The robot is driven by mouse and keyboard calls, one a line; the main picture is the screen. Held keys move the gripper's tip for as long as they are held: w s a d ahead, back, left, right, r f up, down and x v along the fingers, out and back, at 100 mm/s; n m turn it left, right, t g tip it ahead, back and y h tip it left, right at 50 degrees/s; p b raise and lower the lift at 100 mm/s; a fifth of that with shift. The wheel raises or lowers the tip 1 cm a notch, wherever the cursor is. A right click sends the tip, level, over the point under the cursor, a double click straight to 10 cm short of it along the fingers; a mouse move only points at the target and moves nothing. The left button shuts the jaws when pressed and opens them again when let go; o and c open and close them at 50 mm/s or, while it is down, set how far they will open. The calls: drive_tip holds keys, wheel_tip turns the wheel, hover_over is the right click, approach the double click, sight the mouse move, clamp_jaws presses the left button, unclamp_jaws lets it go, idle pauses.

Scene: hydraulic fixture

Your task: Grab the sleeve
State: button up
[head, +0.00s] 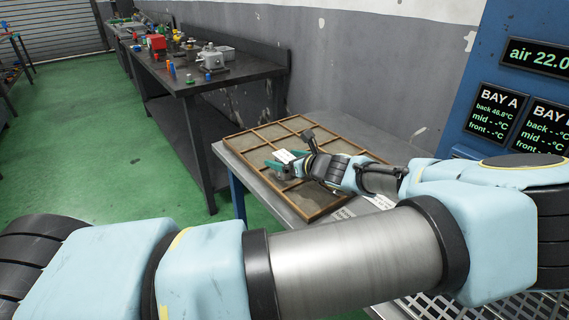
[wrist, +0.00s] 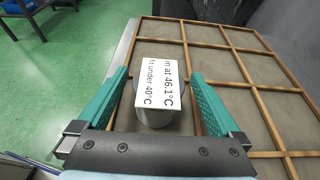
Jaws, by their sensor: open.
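The sleeve (wrist: 155,118) is a short grey cylinder with a white printed label (wrist: 159,84) on it, which reads in part "in at 46.1°C" and "under 40°C". It stands in the divided wooden tray, near the tray's left side in the wrist view. My gripper (wrist: 160,74) is open, with one green finger on each side of the sleeve and visible gaps between. Whether the fingertips are level with the sleeve is hard to tell. In the head view my gripper (head: 288,161) is over the tray, and the white label shows at its fingers; the sleeve is partly hidden.
The wooden tray (wrist: 222,48) has thin dividers and lies on a grey table (head: 349,129). A dark workbench (head: 237,72) with several coloured parts stands behind to the left. A blue panel (head: 484,62) with temperature displays is at the right.

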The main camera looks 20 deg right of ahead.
drive_tip(key=shift+x, duration=1.45)
drive_tip(key=shift+a, duration=0.1)
drive_tip(key=shift+c, duration=0.2)
clamp_jaws()
drive_tip(key=shift+r, duration=0.1)
